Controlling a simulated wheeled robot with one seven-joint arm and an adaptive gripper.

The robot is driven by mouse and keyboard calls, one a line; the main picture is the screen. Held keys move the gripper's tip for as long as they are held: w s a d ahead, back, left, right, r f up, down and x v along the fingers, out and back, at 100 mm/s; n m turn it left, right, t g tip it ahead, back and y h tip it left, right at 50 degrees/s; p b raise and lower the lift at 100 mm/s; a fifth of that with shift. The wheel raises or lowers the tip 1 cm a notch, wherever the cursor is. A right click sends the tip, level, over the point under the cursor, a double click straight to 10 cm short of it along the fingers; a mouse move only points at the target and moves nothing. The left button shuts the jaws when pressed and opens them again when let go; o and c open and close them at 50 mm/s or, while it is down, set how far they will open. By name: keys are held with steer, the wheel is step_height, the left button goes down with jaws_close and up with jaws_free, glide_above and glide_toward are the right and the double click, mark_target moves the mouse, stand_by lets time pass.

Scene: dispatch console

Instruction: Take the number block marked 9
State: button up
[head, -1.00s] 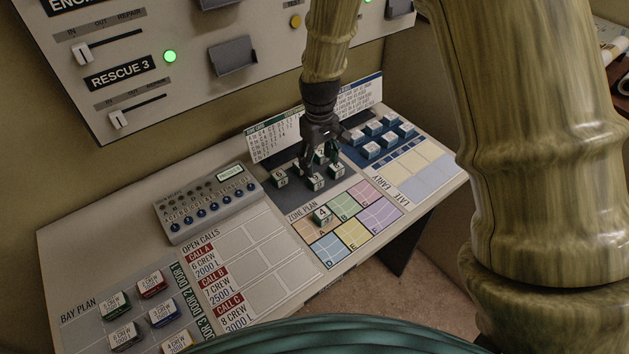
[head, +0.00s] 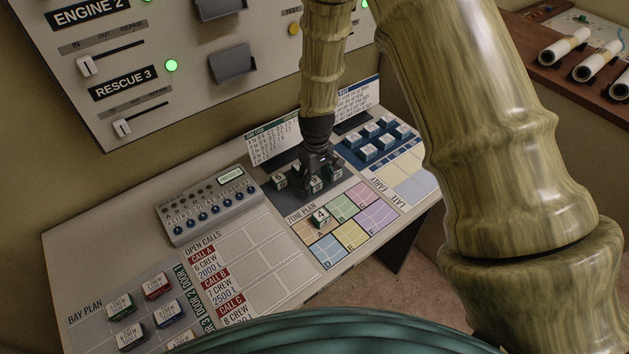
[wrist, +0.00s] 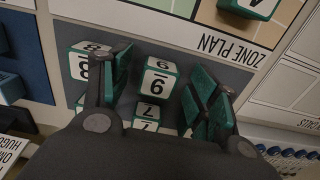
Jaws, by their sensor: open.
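The number block marked 9 (wrist: 157,78) is a white-topped block with green edges on a dark grey mat; its figure appears upside down in the wrist view. In the head view it shows (head: 315,185) under my gripper. My gripper (wrist: 162,82) is open, with one finger on each side of the 9 block. I see clear gaps and cannot tell how low the fingertips are. The block marked 8 (wrist: 84,68) is just beyond the left finger in the wrist view. Another block (wrist: 148,112), partly hidden by my gripper, is behind the 9.
A block marked 6 (head: 279,181) stands left of the 9. A block marked 4 (head: 320,219) sits on the zone plan (head: 351,235) in front. Several blue blocks (head: 367,152) stand to the right. A grey keypad device (head: 207,207) lies left.

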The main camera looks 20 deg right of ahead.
steer(key=shift+f, duration=0.7)
steer(key=shift+c, duration=0.2)
steer(key=c, duration=0.9)
steer(key=shift+c, duration=0.2)
steer(key=shift+r, duration=0.15)
